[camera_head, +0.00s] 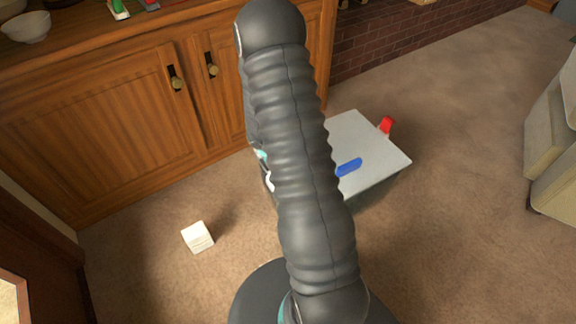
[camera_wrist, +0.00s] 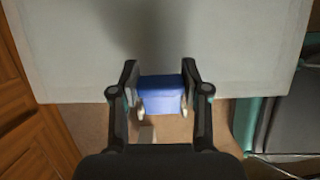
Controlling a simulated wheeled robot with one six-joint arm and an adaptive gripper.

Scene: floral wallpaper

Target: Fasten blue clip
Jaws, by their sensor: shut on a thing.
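A box with a pale grey lid (camera_head: 357,132) stands on the carpet, partly behind my arm. A blue clip (camera_head: 349,167) shows at the lid's near edge, just right of my arm. A red clip (camera_head: 386,125) sticks up at the lid's far right edge. In the wrist view the lid (camera_wrist: 230,50) fills the upper part, and the blue clip (camera_wrist: 162,94) is at its edge. My gripper (camera_wrist: 160,82) has its two fingers on either side of the blue clip, shut on it. In the head view my arm hides the gripper. Whether the clip is latched cannot be told.
A wooden cabinet (camera_head: 110,120) with brass handles stands behind at left, with a white bowl (camera_head: 26,26) on top. A small white cube (camera_head: 197,237) lies on the carpet. A pale piece of furniture (camera_head: 556,150) is at far right. The carpet between it and the box is clear.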

